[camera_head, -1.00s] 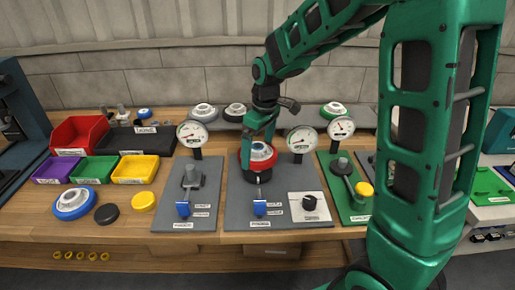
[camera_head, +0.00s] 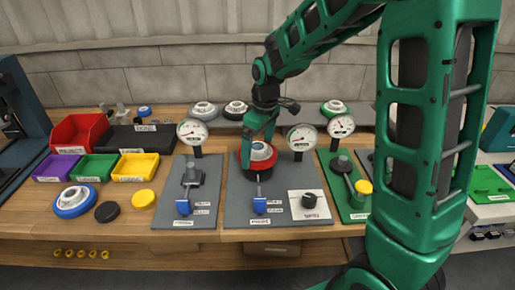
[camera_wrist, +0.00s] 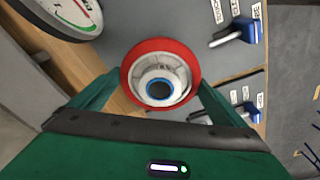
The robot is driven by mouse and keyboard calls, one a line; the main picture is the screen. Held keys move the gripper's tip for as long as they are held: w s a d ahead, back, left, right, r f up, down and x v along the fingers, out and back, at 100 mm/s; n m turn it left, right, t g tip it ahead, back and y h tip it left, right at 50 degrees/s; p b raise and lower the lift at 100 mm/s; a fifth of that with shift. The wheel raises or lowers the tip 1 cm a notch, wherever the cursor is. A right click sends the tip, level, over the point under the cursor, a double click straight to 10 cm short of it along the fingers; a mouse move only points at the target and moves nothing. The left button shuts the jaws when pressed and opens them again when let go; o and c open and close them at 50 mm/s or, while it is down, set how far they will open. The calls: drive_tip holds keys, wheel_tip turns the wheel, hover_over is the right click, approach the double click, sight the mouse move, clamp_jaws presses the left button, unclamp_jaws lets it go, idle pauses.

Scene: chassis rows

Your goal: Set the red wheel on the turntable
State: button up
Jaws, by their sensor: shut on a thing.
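The red wheel (camera_head: 262,163), with a pale hub, is between the fingers of my gripper (camera_head: 258,150) at the middle grey board (camera_head: 238,204). In the wrist view the red wheel (camera_wrist: 160,43) faces the camera, its hub dark and blue at the centre. My gripper (camera_wrist: 160,82) is shut on it, with a green finger on either side. A dark round base (camera_head: 254,176) shows directly under the wheel; I cannot tell whether they touch. No readable label marks the turntable, and the wheel hides the top of this base.
Dial gauges (camera_head: 301,138) stand close behind and right of my gripper. A blue lever (camera_head: 260,206) and a white plate with a black knob (camera_head: 310,200) are in front. A blue wheel (camera_head: 72,203), a black disc and a yellow disc lie left, before coloured bins (camera_head: 136,166).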

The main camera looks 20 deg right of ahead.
drive_tip(key=shift+f, duration=0.95)
idle(0.7)
drive_tip(key=shift+f, duration=0.75)
drive_tip(key=shift+f, duration=0.35)
drive_tip(key=o, duration=1.2)
drive_tip(key=shift+c, duration=0.2)
wheel_tip(320, 180, up, 11)
drive_tip(key=shift+s+d+f, duration=0.15)
drive_tip(key=shift+s+d, duration=0.3)
